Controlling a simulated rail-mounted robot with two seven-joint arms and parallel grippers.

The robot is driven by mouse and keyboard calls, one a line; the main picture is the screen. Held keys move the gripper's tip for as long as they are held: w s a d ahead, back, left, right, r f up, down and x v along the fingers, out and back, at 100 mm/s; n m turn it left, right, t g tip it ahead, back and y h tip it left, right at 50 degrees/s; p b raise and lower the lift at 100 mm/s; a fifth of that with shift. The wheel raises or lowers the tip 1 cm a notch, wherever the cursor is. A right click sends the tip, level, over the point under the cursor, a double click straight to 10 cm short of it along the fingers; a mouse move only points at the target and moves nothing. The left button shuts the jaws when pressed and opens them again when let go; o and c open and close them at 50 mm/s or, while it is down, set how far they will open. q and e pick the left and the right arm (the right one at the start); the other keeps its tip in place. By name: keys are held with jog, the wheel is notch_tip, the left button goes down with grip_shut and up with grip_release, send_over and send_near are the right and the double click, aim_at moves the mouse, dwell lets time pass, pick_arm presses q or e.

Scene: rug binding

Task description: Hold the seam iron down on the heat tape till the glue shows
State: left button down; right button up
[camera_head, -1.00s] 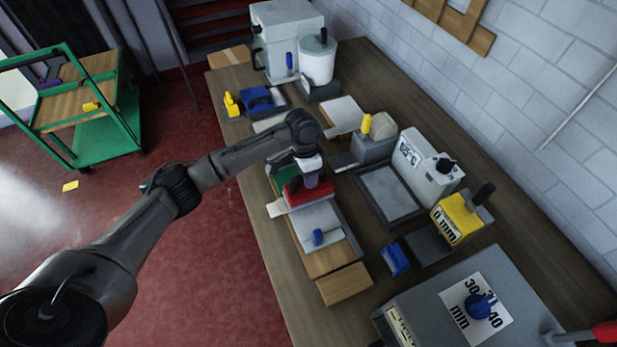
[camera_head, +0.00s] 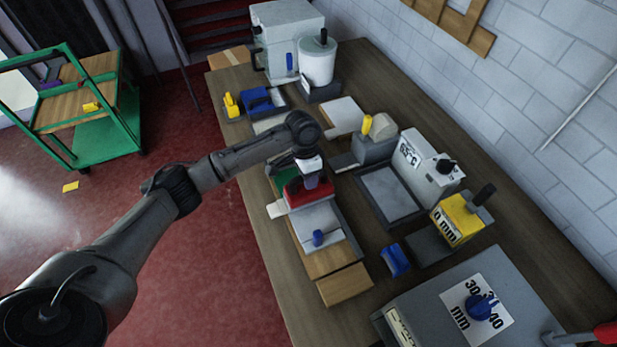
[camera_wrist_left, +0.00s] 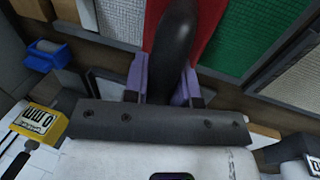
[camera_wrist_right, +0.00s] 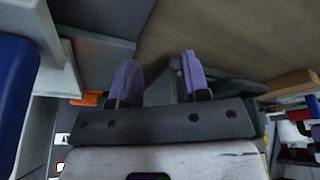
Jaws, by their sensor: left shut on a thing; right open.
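The seam iron, a red body (camera_head: 308,195) with a dark handle, sits on the narrow work board (camera_head: 345,285) in the head view. My left gripper (camera_head: 311,179) is above it, shut on its handle. In the left wrist view the black handle (camera_wrist_left: 174,40) stands between my purple fingers (camera_wrist_left: 165,85), with red below it. A pale tab (camera_head: 277,209) sticks out on the iron's left; I cannot tell if it is heat tape. The iron hides what is under it, and I see no glue. My right gripper (camera_wrist_right: 158,80) is open and empty in the right wrist view.
A grey tray (camera_head: 392,190), a 65°C box (camera_head: 425,165) and a yellow block (camera_head: 460,218) stand to the right. A green cart (camera_head: 110,135) stands at left.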

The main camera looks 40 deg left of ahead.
pick_arm(q)
jog(key=shift+f, duration=0.15)
pick_arm(e)
jog(key=shift+d, duration=0.2)
pick_arm(q)
jog(key=shift+f, duration=0.2)
pick_arm(e)
jog(key=shift+a, duration=0.2)
dwell(0.7)
jog(key=shift+d, duration=0.15)
dwell(0.6)
dwell(0.7)
dwell(0.8)
dwell(0.7)
dwell(0.7)
pick_arm(q)
jog(key=shift+r, duration=0.1)
pick_arm(e)
jog(key=shift+r, duration=0.15)
